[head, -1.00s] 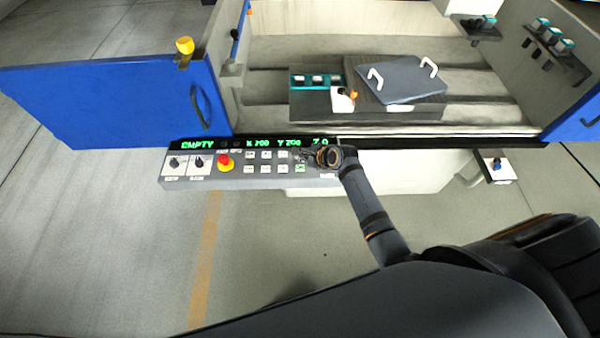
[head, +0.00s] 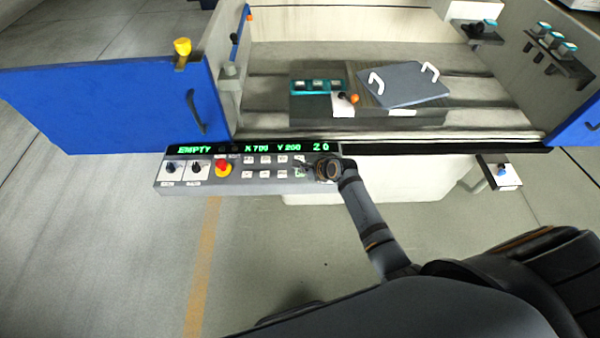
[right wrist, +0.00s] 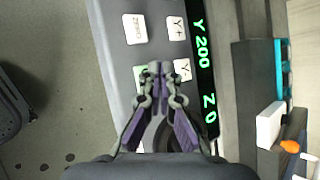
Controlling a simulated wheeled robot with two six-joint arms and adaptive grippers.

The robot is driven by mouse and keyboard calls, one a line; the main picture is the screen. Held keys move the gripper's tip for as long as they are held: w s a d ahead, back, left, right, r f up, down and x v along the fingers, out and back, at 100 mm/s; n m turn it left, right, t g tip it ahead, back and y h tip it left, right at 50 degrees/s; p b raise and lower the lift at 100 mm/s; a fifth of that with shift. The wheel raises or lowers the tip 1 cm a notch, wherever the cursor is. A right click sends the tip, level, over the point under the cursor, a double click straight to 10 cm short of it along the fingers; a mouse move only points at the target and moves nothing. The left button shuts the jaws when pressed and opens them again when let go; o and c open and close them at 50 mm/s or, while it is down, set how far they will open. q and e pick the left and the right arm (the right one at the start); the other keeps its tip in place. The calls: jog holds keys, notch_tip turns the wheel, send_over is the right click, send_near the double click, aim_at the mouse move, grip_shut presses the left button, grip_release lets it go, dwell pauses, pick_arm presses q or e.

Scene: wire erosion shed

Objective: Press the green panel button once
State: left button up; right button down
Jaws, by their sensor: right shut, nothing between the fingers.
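The control panel (head: 225,182) is a grey box with a dark display strip reading EMPTY, X, Y and Z values in green. The green panel button (head: 299,174) is near its right end, partly hidden by my right gripper (head: 304,163). In the right wrist view a sliver of the green button (right wrist: 138,72) shows just left of the fingertips, the rest hidden behind them. My right gripper (right wrist: 154,68) is shut and empty, over the panel at the green button's edge. I cannot tell whether it touches the panel. My left gripper is not in view.
White keys (right wrist: 135,29) marked ZERO and Y+ lie beside the fingers. A red stop knob (head: 222,167) and two rotary switches are on the panel's left. Behind it is the machine tank with a grey handled plate (head: 405,84). A blue door (head: 100,105) stands open at left.

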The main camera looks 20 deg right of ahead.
aim_at(302, 174)
jog(key=shift+f, duration=0.15)
dwell(0.7)
jog(key=shift+f, duration=0.25)
jog(key=shift+f, duration=0.45)
dwell(0.7)
jog(key=shift+r+p, duration=0.85)
jog(key=shift+p, duration=0.2)
notch_tip(302, 174, up, 5)
jog(key=p, duration=0.6)
jog(key=shift+r, duration=0.1)
